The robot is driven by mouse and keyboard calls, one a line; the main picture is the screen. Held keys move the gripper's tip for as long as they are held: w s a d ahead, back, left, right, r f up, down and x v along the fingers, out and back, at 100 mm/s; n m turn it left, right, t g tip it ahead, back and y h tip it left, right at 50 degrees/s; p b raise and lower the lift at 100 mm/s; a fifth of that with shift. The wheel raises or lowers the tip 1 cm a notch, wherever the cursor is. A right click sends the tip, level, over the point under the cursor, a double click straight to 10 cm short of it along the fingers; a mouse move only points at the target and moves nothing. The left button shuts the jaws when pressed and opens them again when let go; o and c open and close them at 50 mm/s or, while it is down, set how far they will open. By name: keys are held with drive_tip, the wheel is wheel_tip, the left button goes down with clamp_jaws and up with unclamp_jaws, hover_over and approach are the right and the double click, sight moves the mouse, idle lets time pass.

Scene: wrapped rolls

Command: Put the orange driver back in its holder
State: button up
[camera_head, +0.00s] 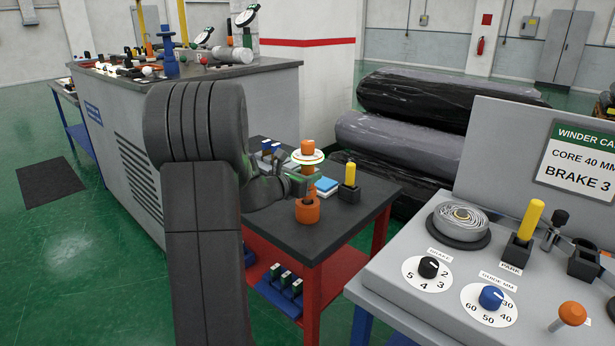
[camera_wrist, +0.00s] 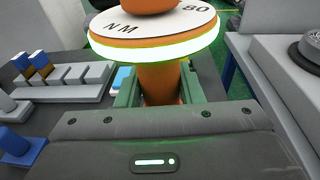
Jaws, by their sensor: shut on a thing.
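The orange driver (camera_head: 308,147) stands upright at the small dark-topped table, with a white, green-lit dial disc around it. In the wrist view the driver (camera_wrist: 162,84) rises between my gripper's green fingers, its disc marked NM and 80 just beyond them. My gripper (camera_head: 304,180) is shut on the driver below the disc. Directly below is an orange cup-like holder (camera_head: 308,210) on the tabletop. The driver's lower end is hidden, so I cannot tell whether it is inside the holder or just above it.
The small table (camera_head: 340,225) also bears a yellow-handled tool in a black block (camera_head: 349,180) and a blue-topped pad (camera_head: 325,186). A grey control console (camera_head: 420,285) stands close at right. Wrapped rolls (camera_head: 400,140) lie behind. A grey workbench (camera_head: 230,105) stands at left.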

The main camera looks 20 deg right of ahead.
drive_tip(key=shift+f+b, duration=1)
drive_tip(key=shift+b, duration=0.3)
idle(0.4)
drive_tip(key=o, duration=1.1)
drive_tip(key=shift+s+a+f, duration=0.1)
drive_tip(key=shift+f, duration=0.05)
drive_tip(key=b+v, duration=0.1)
drive_tip(key=v, duration=0.2)
drive_tip(key=b+v, duration=0.1)
drive_tip(key=v, duration=0.1)
drive_tip(key=f+b+v, duration=0.1)
drive_tip(key=v, duration=0.2)
drive_tip(key=shift+s+a, duration=0.2)
drive_tip(key=shift+a, duration=0.2)
drive_tip(key=b+v, duration=0.1)
drive_tip(key=v, duration=1.3)
drive_tip(key=shift+d+r, duration=0.1)
